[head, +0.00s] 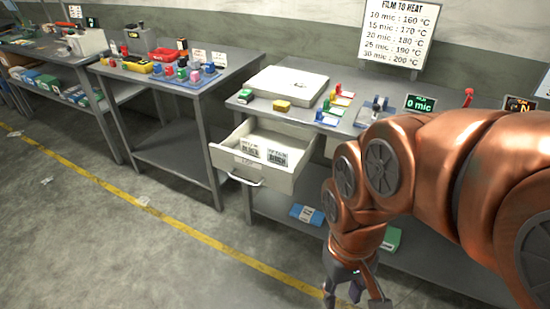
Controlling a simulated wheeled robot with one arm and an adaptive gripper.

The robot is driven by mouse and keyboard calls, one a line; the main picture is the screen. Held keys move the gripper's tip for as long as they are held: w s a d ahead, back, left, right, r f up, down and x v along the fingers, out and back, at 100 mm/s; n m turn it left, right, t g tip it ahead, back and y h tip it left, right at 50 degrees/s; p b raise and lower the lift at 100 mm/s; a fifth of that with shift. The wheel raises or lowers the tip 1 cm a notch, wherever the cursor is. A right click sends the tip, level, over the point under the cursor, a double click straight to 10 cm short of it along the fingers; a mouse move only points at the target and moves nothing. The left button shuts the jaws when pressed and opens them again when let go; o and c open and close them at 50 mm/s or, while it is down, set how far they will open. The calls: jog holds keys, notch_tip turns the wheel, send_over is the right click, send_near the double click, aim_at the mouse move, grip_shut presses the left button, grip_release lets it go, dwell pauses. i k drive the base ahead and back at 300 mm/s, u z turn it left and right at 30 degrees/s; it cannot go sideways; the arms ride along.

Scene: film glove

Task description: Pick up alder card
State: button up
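Two white cards with black print sit in an open white drawer, a left card (249,150) and a right card (277,157). Their print is too small to tell surely which one is the alder card. The drawer (297,179) is pulled out from under the right-hand bench top. My gripper (356,299) hangs low at the bottom edge of the view, right of and below the drawer. Its two fingers are spread apart, with nothing seen between them. Their tips are close to the picture edge.
The bench (350,120) holds a white flat box (288,84), a yellow block (282,105), coloured items and a green display (420,103). A blue packet (307,214) lies on the lower shelf. A second bench (235,62) stands left. The floor in front is mostly clear.

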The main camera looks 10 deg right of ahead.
aim_at(249, 148)
jog(key=k, duration=0.65)
jog(key=u, duration=0.7)
jog(key=i, duration=0.75)
jog(key=u, duration=0.85)
jog(key=i, duration=1.05)
jog(key=z, duration=0.85)
jog(key=i, duration=0.85)
jog(key=z, duration=0.85)
